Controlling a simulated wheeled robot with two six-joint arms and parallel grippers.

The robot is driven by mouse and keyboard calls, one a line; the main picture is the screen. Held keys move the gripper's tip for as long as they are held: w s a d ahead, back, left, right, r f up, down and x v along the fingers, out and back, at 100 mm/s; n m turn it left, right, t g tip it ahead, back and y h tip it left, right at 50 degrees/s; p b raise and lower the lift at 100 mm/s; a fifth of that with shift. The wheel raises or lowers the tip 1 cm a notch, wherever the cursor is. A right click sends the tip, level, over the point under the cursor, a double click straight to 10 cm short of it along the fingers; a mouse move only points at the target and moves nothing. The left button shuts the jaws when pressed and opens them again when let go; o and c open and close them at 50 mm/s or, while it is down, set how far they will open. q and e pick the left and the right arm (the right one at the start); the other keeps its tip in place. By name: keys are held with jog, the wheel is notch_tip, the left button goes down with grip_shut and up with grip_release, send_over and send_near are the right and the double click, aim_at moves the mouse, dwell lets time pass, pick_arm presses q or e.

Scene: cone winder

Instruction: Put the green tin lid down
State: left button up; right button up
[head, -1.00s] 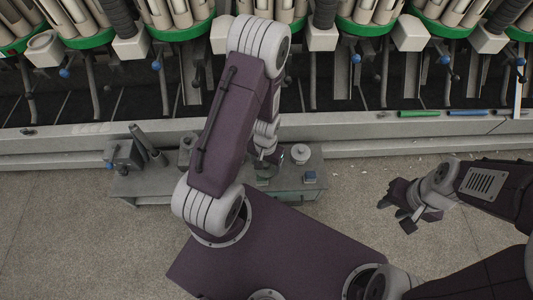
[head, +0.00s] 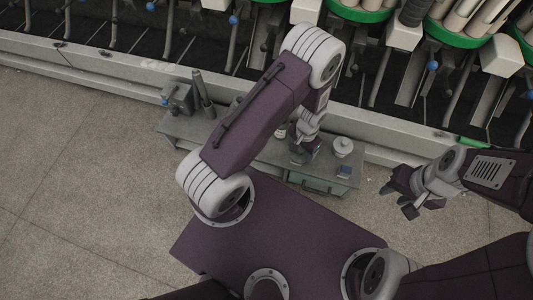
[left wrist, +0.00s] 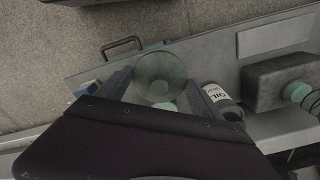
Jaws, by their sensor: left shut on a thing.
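The green tin lid (left wrist: 160,75) is a round, dull grey-green disc in the left wrist view. My left gripper (left wrist: 160,84) has a finger on each side of it and is shut on it. In the head view my left gripper (head: 303,152) is over the grey bench (head: 185,130), and I cannot make out the lid there. How high the lid is above the bench is hard to tell. My right gripper (head: 398,200) is empty, with its fingers apart, over the floor right of the bench.
Beside the lid are an oil bottle (left wrist: 222,101) and a dark box (left wrist: 278,80) with a green cap. A pale round pot (head: 343,147) and a small blue block (head: 344,171) are at the bench's right end. The winder's ledge (head: 120,80) runs behind.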

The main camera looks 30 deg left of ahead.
pick_arm(q)
jog(key=b, duration=0.6)
send_over(272, 153)
jog(key=f, duration=0.7)
jog(key=shift+d, duration=0.4)
jog(key=shift+a, duration=0.45)
notch_tip(272, 153, down, 4)
jog(key=b, duration=0.3)
jog(key=shift+f+b, duration=0.2)
jog(key=shift+b, duration=0.1)
jog(key=shift+r, duration=0.25)
jog(key=shift+f, duration=0.2)
jog(key=o, duration=1.3)
jog(key=shift+o, duration=0.2)
jog(key=shift+r, duration=0.15)
